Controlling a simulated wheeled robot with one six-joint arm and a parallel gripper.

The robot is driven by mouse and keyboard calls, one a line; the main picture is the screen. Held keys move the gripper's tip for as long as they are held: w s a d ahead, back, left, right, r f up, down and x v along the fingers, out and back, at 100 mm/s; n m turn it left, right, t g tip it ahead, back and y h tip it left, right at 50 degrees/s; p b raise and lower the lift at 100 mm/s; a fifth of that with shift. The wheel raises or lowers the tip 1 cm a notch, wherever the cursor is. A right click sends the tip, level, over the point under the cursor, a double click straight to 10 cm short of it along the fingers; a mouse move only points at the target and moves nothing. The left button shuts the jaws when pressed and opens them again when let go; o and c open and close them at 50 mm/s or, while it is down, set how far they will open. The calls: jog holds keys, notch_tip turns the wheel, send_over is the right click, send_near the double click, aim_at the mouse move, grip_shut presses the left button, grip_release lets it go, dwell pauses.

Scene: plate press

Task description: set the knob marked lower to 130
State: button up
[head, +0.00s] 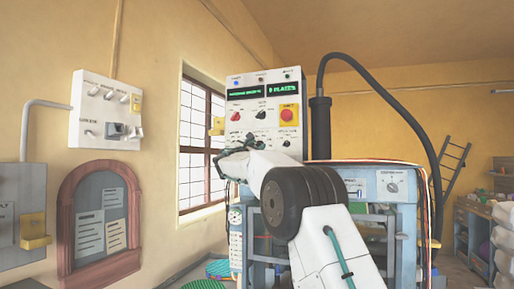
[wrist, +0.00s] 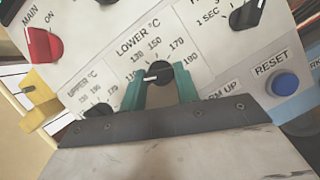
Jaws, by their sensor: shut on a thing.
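The lower knob (wrist: 158,72) is black with a white pointer line, under the print LOWER °C in the wrist view. Its scale shows 130, 150, 170 and 190, with a lower figure partly covered by a finger. The pointer line lies nearly level in the picture; its left end points toward the low end of the scale, and I cannot tell the exact value. My gripper (wrist: 159,88) is shut on this knob, one teal finger on each side. In the head view my gripper (head: 250,144) is at the control panel (head: 264,104), and the knob is hidden there.
The upper knob (wrist: 99,110) is close to the left, partly covered by my gripper. A timer knob (wrist: 245,15), a red main switch (wrist: 43,45) and a blue reset button (wrist: 285,86) surround it. A red stop button (head: 288,115) is higher on the panel.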

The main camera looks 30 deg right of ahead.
jog(key=m+g, duration=0.1)
jog(key=m, duration=0.2)
jog(key=m+g, duration=0.2)
jog(key=m, duration=0.1)
jog(key=shift+w+a, duration=0.1)
jog(key=shift+w, duration=0.1)
jog(key=shift+r+m+g+y, duration=0.15)
jog(key=shift+m+g, duration=0.35)
jog(key=shift+m, duration=0.9)
jog(key=shift+f+m+g+y, duration=0.15)
jog(key=shift+m+g, duration=0.35)
jog(key=shift+m, duration=0.9)
jog(key=shift+r, duration=0.15)
jog(key=o, duration=1)
jog(key=shift+v, duration=3.95)
jog(key=shift+r, duration=0.1)
